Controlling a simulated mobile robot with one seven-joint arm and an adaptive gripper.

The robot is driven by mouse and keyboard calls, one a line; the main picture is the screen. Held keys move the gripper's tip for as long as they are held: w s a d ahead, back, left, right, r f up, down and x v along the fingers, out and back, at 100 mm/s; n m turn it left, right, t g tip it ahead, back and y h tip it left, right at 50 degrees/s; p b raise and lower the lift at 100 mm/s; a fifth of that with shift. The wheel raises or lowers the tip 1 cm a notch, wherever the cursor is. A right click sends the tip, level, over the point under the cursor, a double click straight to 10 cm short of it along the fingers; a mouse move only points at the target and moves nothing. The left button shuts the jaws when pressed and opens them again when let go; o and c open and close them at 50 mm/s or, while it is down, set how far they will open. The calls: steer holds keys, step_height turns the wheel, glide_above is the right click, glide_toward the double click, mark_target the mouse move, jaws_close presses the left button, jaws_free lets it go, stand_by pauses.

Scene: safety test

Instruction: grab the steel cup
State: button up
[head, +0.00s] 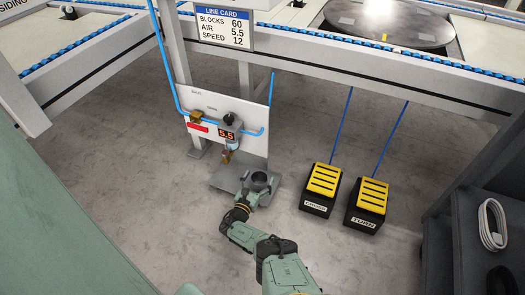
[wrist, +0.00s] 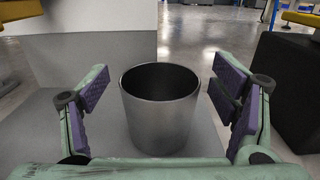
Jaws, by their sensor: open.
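The steel cup (wrist: 160,115) stands upright and open-topped on a grey plate in the wrist view. In the head view the cup (head: 260,182) shows at the end of my arm, below the white panel. My gripper (wrist: 163,95) is open in the wrist view, with one purple-padded finger on each side of the cup. Gaps show between the pads and the cup, so neither finger appears to touch it. In the head view my gripper (head: 257,194) is small and partly hidden by the cup and wrist. The cup's inside is dark.
Two yellow-topped pedals (head: 323,180) (head: 371,195) sit to the right on the floor. A dark cabinet with a coiled cable (head: 492,224) stands far right.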

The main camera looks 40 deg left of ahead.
steer(key=shift+w+a, duration=0.1)
steer(key=shift+w, duration=0.3)
steer(key=shift+s, duration=0.1)
steer(key=shift+c, duration=0.4)
steer(key=c, duration=1.2)
